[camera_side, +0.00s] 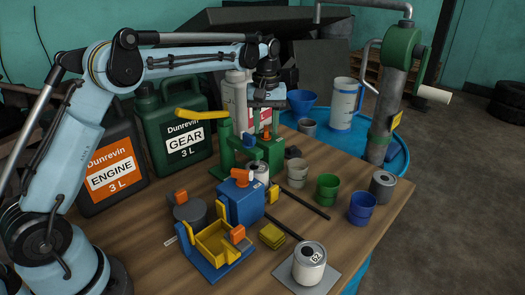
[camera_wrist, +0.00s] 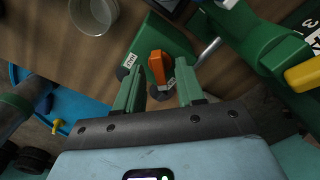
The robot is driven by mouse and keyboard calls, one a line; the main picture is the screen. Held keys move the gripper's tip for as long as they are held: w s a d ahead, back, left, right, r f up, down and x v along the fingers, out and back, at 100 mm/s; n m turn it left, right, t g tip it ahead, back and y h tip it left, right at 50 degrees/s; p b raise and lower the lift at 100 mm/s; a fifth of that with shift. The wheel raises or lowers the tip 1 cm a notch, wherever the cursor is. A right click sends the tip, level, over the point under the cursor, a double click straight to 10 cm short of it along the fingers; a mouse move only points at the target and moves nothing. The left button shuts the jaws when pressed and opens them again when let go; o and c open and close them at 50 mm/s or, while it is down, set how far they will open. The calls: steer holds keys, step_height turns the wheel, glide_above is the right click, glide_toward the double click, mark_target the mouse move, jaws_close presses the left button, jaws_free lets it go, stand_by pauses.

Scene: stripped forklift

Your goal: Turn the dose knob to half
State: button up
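An orange knob (camera_wrist: 157,66) shows in the wrist view on a green body (camera_wrist: 158,42). It lies between my gripper's (camera_wrist: 158,72) two green fingers, with a gap on each side. The fingers are apart and hold nothing visible. In the side view my gripper (camera_side: 267,120) points down over the green stand (camera_side: 226,140), where a small orange part (camera_side: 267,133) shows beneath it. Another orange knob (camera_side: 242,175) sits on a blue block (camera_side: 240,203) nearer the front. I cannot read the knob's setting.
A yellow-handled lever (camera_side: 202,114) sticks out left of the stand. Green (camera_side: 184,135) and orange-labelled (camera_side: 112,170) jugs stand at the left. Several small cups, including a blue one (camera_side: 361,208), stand at the right. A can (camera_side: 309,263) stands at the front.

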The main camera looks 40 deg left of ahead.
steer(key=shift+c, duration=0.4)
jaws_close()
steer(key=shift+m, duration=0.3)
steer(key=m, duration=1.3)
steer(key=shift+r+m, duration=0.1)
steer(key=shift+m, duration=2)
